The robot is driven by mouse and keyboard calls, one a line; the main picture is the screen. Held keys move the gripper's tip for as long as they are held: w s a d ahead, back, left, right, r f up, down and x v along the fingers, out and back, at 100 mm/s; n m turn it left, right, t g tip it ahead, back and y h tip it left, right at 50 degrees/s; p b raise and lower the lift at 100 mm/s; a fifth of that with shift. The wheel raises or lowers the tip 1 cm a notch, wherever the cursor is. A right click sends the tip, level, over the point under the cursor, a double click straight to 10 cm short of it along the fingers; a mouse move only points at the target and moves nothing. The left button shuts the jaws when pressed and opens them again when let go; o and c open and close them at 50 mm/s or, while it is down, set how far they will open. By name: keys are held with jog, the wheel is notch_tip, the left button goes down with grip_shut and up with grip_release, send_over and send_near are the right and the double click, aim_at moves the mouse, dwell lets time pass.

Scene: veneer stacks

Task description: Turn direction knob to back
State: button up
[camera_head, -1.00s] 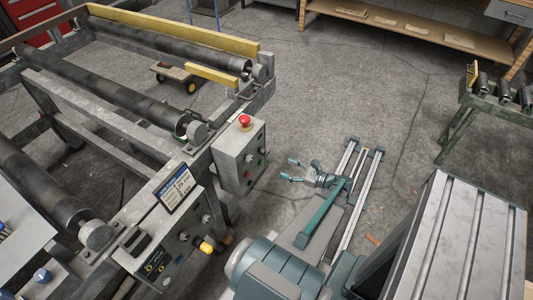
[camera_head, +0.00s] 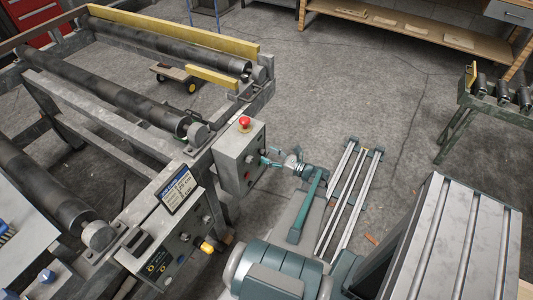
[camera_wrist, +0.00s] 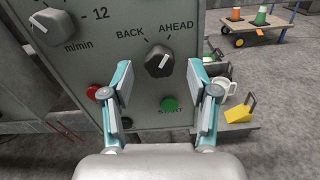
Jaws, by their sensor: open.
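The direction knob (camera_wrist: 158,61) is dark with a white pointer line, on a grey panel in the wrist view. "BACK" is printed to its upper left and "AHEAD" to its upper right. Its pointer line tilts up and right, toward AHEAD. My gripper (camera_wrist: 160,82) is open and empty, its teal fingers to the left and right of the knob in the picture. The gap left to the knob is hard to judge. In the head view my gripper (camera_head: 274,158) is at the front of the grey control box (camera_head: 232,150); the knob is too small to identify there.
A green START button (camera_wrist: 169,104) lies below the knob, a red button (camera_wrist: 92,92) to its left, and a m/min speed knob (camera_wrist: 45,25) at upper left. A red emergency button (camera_head: 244,121) tops the box.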

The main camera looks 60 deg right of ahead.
jog(key=shift+w, duration=0.9)
grip_shut()
jog(key=shift+a, duration=0.1)
